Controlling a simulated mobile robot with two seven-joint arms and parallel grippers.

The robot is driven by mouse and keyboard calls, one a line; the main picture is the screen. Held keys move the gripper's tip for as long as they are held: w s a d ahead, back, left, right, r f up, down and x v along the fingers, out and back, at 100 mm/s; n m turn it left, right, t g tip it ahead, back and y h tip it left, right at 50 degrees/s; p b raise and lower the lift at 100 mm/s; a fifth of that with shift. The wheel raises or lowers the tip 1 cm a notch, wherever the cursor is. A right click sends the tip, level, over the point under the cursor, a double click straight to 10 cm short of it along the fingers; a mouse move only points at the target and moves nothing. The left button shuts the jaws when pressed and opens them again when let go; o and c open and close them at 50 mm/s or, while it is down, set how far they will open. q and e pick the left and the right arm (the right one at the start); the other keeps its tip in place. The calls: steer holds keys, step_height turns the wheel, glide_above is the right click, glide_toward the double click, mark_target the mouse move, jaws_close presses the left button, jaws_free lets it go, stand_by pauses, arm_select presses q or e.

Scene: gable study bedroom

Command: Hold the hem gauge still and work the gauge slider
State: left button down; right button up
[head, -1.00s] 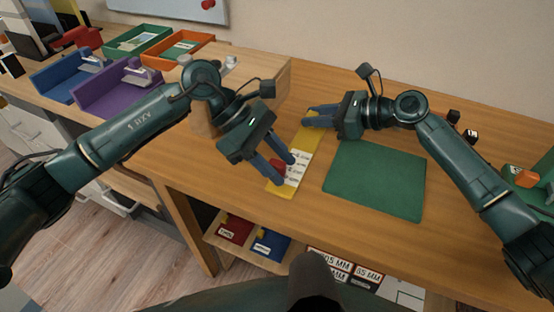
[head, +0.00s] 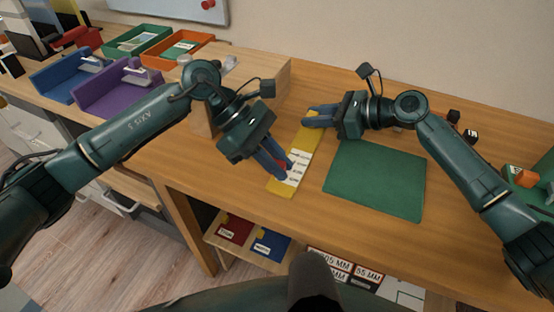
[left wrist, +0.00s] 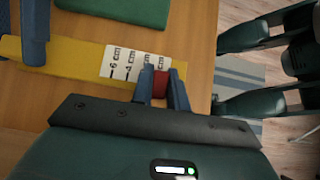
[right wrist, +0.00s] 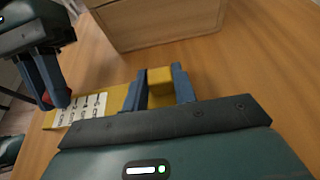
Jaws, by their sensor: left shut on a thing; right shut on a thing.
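The hem gauge (head: 310,139) is a flat yellow strip with a white centimetre scale, lying on the wooden desk. Its scale also shows in the left wrist view (left wrist: 125,62). The red gauge slider (left wrist: 161,82) sits at the scale. My left gripper (head: 282,168) is shut on the slider, and its fingers mostly hide it in the head view. My right gripper (head: 308,117) is shut on the far end of the gauge, where a raised yellow block (right wrist: 160,82) shows between its fingers in the right wrist view.
A green mat (head: 375,180) lies just right of the gauge. A wooden box (head: 268,78) stands behind my left gripper. Small dark blocks (head: 470,135) lie at the right. The desk's front edge is near the gauge.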

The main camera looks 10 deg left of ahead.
arm_select(q)
steer(key=shift+w+d, duration=0.2)
steer(key=shift+w, duration=0.3)
steer(key=shift+w+d, duration=0.15)
steer(key=shift+w, duration=0.35)
steer(key=c, duration=1.4)
jaws_free()
steer(key=shift+o, duration=0.2)
steer(key=v, duration=1.2)
arm_select(e)
steer(key=o, duration=1.1)
